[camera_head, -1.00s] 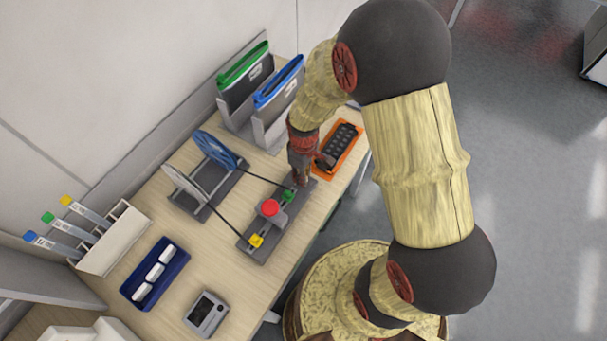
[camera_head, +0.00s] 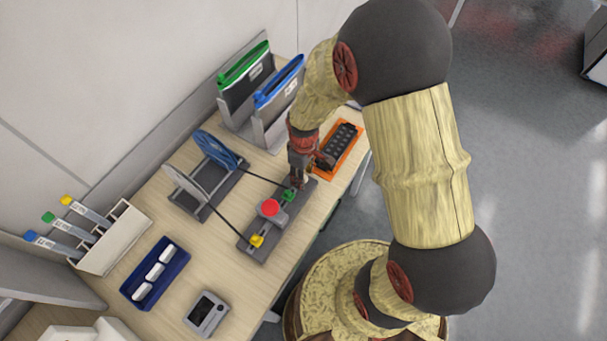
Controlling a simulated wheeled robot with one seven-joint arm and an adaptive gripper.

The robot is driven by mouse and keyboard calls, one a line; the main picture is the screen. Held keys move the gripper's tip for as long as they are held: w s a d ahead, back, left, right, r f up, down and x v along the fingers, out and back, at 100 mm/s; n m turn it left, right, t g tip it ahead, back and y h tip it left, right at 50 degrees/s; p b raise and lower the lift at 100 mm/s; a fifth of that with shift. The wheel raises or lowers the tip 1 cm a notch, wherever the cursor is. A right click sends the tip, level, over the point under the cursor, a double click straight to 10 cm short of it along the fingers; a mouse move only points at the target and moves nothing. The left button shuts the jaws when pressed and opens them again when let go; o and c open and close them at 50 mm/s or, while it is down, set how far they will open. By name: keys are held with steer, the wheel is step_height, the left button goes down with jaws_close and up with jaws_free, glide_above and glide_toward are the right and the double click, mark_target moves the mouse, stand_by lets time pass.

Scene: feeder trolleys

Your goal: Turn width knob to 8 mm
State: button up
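A grey feeder bar (camera_head: 262,250) lies on the table with a red round button (camera_head: 270,208), a yellow part (camera_head: 256,241) and a green part (camera_head: 289,194) on it. I cannot tell for sure which of these is the width knob, and no 8 mm mark is readable. My gripper (camera_head: 298,183) points down at the far end of the bar, right by the green part. Its fingertips are small and partly hidden, so I cannot tell whether they touch anything or are open or shut.
Two reels, one blue (camera_head: 215,149) and one white (camera_head: 187,183), stand left of the bar, with dark strands running to it. An orange tray (camera_head: 322,174) sits close right of my gripper. Upright folders (camera_head: 245,77) stand behind. A blue tray (camera_head: 181,253) and a grey device (camera_head: 206,313) lie in front.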

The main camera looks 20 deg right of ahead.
step_height(320, 180, up, 12)
stand_by(0.5)
stand_by(0.5)
steer(key=s+r+m+t+b, duration=0.5)
steer(key=s+r+m+b, duration=0.2)
steer(key=s+r, duration=0.7)
steer(key=shift+r+t, duration=0.3)
steer(key=shift+r, duration=0.3)
stand_by(0.4)
